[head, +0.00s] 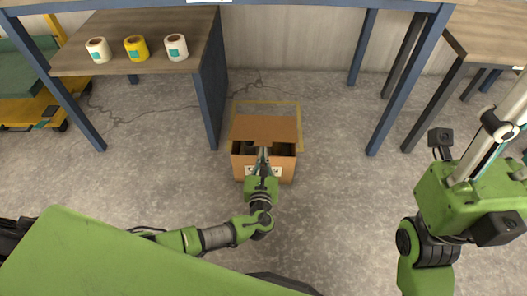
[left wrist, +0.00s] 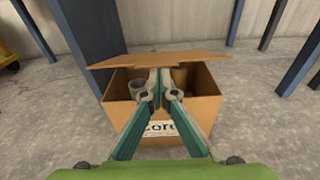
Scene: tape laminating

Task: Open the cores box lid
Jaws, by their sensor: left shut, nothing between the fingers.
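The cores box (head: 284,170) is a brown carton on the floor between the tables; its label shows in the left wrist view on the box front (left wrist: 205,112). Its lid (head: 265,128) is a brown flap, raised at the near side and tilted over the box, so a gap shows the dark inside. In the left wrist view the lid (left wrist: 158,59) spans the box top, with pale round cores (left wrist: 137,88) below it. My left gripper (head: 263,152) is shut and empty at the box's near side. Its fingertips (left wrist: 160,73) are at the lid's near edge; contact is unclear.
A side table (head: 110,60) at the upper left carries three tape rolls (head: 136,48). Blue table legs (head: 212,95) stand left and right of the box. A yellow frame (head: 268,103) marks the floor behind it. Floor around the box is clear.

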